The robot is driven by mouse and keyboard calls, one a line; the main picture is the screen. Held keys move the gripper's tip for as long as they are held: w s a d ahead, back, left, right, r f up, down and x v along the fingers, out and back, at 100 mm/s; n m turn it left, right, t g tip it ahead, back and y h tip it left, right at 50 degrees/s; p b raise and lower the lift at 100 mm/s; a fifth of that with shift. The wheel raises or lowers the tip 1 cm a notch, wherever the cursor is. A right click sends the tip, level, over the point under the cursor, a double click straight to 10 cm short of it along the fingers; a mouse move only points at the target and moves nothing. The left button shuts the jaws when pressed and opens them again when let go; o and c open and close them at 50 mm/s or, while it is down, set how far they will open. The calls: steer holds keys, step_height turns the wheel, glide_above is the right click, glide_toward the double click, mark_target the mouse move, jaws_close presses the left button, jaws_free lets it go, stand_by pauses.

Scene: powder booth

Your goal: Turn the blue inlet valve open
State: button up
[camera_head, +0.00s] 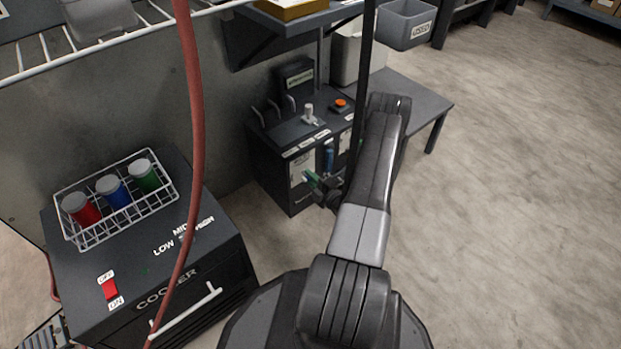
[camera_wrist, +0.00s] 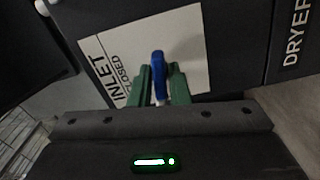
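The blue inlet valve handle (camera_wrist: 157,68) stands out from a white plate (camera_wrist: 187,50) in the wrist view. The plate carries the words INLET and CLOSED along its left side. My gripper (camera_wrist: 159,80) is at the handle, with one green finger on each side of it. The fingers are close to the handle, but whether they press on it I cannot tell. In the head view my gripper (camera_head: 317,183) is low in front of the dark cabinet (camera_head: 270,165), and the handle is not clearly made out there.
A DRYER label (camera_wrist: 297,35) is right of the plate. The cabinet top has an orange button (camera_head: 341,104) and levers. A cooler (camera_head: 205,265) with a wire rack (camera_head: 125,220) of coloured jars stands left. A red hose (camera_head: 195,130) hangs in front. Floor at right is clear.

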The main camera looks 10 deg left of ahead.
steer(key=shift+f+n+b, duration=0.15)
steer(key=shift+n+b, duration=0.45)
steer(key=shift+n, duration=0.1)
jaws_close()
steer(key=shift+n, duration=0.5)
steer(key=o, duration=0.7)
jaws_free()
steer(key=p+v, duration=0.3)
steer(key=v, duration=1.1)
steer(key=shift+a, duration=0.1)
